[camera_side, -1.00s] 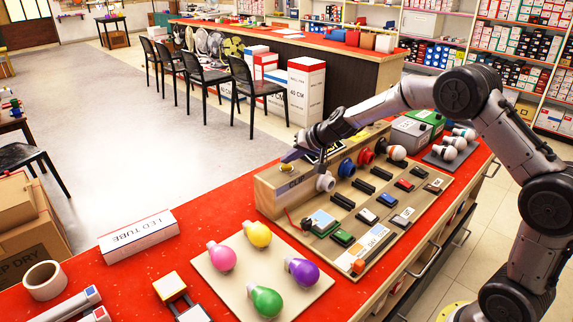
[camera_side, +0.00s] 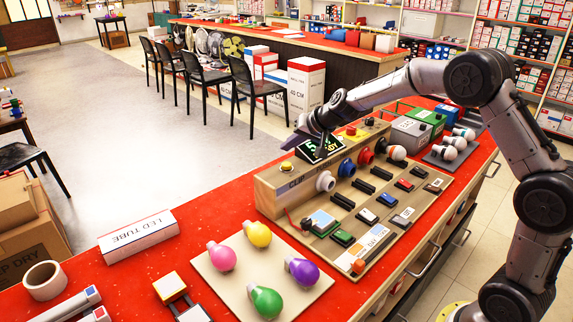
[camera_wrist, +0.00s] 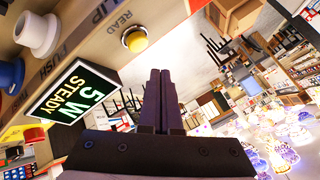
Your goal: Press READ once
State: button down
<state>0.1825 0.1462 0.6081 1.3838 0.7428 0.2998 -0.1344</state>
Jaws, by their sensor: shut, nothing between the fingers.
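The READ button (camera_wrist: 135,39) is a round yellow button in a dark ring on the wooden test panel, with READ printed beside it in the wrist view. In the side view the button (camera_side: 287,167) sits on the panel's upper left end. My gripper (camera_side: 289,145) is shut and empty, above and apart from the button; its closed fingers (camera_wrist: 160,73) point past the button in the wrist view.
The wooden panel (camera_side: 268,200) carries sockets, switches and a red button (camera_side: 351,130) near the display. A tray (camera_side: 213,275) of coloured bulbs lies in front. An LED tube box (camera_side: 138,236) stands left on the red counter. Space above the panel's left end is free.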

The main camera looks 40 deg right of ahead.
jog(key=shift+r, duration=1.1)
